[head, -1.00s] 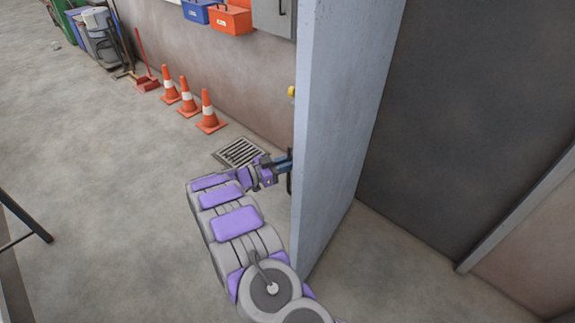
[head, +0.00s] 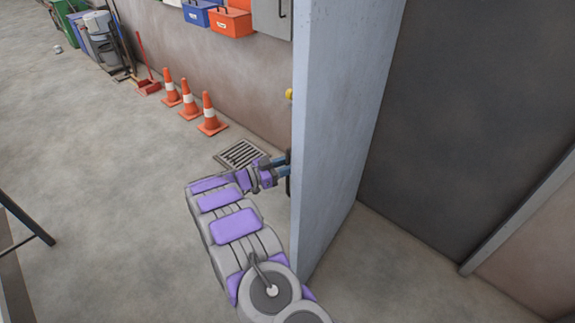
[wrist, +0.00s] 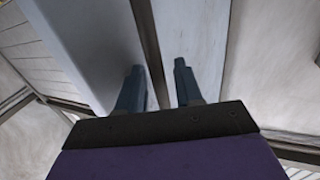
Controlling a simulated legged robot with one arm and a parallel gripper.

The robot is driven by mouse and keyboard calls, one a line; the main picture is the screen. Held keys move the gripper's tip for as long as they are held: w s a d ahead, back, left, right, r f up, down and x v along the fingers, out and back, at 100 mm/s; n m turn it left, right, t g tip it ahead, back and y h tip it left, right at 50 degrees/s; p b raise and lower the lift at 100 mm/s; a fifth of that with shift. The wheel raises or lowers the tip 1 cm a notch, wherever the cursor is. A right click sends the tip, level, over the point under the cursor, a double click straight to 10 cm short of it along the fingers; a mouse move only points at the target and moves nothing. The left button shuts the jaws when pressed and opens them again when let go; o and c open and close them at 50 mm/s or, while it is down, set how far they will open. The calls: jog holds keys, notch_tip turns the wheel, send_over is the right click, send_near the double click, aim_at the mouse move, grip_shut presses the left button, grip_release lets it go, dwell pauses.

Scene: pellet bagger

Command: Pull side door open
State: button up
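The side door (head: 335,130) is a tall pale grey panel, standing swung out from the wall with its edge toward me. A dark handle (head: 289,186) shows partly on its left face, mostly hidden by the door's edge. My gripper (head: 284,165) is at that handle, left of the door. In the wrist view my gripper (wrist: 157,66) has its two blue-grey fingers apart, with a dark bar (wrist: 149,45) running between them and a gap beside the right finger. Contact with the bar cannot be made out.
A floor drain (head: 240,153) lies behind my gripper. Orange cones (head: 208,115) stand along the back wall, below blue and red bins (head: 231,20). A dark grey surface (head: 460,120) and a frame post (head: 520,215) are right of the door.

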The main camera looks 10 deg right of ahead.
jog(key=p+v, duration=0.1)
jog(key=v, duration=1.6)
jog(key=shift+f, duration=0.15)
jog(key=shift+a, duration=0.15)
